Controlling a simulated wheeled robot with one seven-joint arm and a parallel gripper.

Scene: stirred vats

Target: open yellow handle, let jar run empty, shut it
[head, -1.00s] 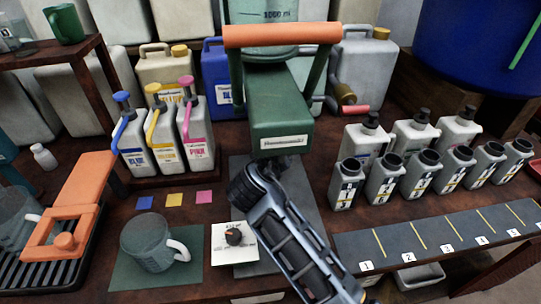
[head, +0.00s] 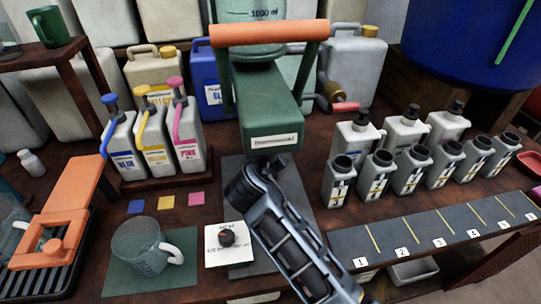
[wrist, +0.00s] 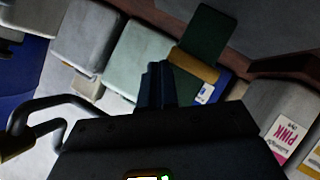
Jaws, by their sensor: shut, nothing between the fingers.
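A clear jar (head: 258,8) marked 1000 ml stands at the top middle of the head view, cut off by the frame edge. A green housing (head: 270,118) with an orange bar handle (head: 262,32) stands in front of it. A brass valve (head: 331,89) with a pink lever (head: 345,107) shows to its right. I cannot make out a yellow handle on the jar. My gripper (wrist: 155,68) is shut and empty in the wrist view, its fingers pointing toward a dark green block with an ochre edge (wrist: 196,66).
Blue, yellow and pink pump bottles (head: 158,140) stand at left. Several grey bottles (head: 409,172) stand at right behind a numbered strip (head: 388,246). Large canisters (head: 361,68) fill the back.

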